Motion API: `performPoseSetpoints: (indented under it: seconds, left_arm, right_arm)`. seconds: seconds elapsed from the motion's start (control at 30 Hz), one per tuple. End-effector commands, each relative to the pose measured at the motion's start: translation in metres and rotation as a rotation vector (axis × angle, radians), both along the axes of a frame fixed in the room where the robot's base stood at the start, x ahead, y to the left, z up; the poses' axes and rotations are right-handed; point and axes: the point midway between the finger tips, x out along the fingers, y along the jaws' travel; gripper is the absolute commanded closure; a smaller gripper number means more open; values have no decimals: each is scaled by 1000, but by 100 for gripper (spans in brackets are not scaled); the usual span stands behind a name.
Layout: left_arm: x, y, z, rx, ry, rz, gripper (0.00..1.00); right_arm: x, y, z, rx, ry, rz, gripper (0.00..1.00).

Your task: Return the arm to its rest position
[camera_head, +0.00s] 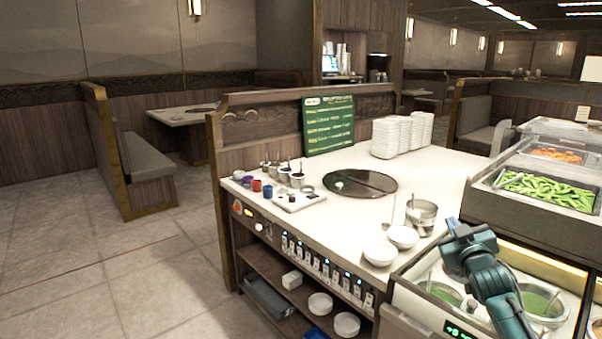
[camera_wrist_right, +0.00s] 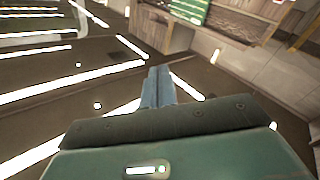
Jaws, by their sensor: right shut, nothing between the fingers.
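My teal right arm (camera_head: 490,275) comes in from the lower right in the head view, bent over the sauce wells. It partly hides the left well (camera_head: 440,292) and the right well (camera_head: 541,301), both with green sauce. In the right wrist view my right gripper (camera_wrist_right: 158,72) has its blue-grey fingers together and holds nothing. Its fingertips are hard to make out in the head view. My left gripper is not in view.
White bowls (camera_head: 380,253) and a metal pot (camera_head: 421,215) stand left of the arm on the white counter (camera_head: 300,222). Food trays (camera_head: 545,190) lie behind it to the right. A green menu board (camera_head: 329,122) and stacked white dishes (camera_head: 398,137) stand farther back.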

Motion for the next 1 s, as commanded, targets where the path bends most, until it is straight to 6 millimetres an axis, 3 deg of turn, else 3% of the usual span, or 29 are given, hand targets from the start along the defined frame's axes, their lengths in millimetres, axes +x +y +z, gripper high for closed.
performPoseSetpoints:
  seconds: [0.07,0.1,0.37,0.47,0.57,0.7,0.8,0.9,1.0]
  left_arm:
    - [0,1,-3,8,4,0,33]
    - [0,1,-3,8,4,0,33]
    - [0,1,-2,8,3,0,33]
    - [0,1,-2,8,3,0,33]
    - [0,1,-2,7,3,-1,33]
    - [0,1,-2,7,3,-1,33]
    - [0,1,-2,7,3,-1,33]
    - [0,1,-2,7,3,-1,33]
    - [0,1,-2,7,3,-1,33]
  right_arm:
    - [-1,-4,-22,119,103,-22,100]
    - [-8,4,-41,131,134,-11,100]
    - [-73,60,-137,139,258,74,100]
    - [-113,86,-179,159,323,113,100]
    - [-166,116,-220,193,399,155,100]
    - [-254,157,-263,261,511,207,100]
    - [-311,181,-279,314,581,229,100]
    - [-354,196,-284,358,632,241,100]
    - [-382,205,-285,390,664,244,100]
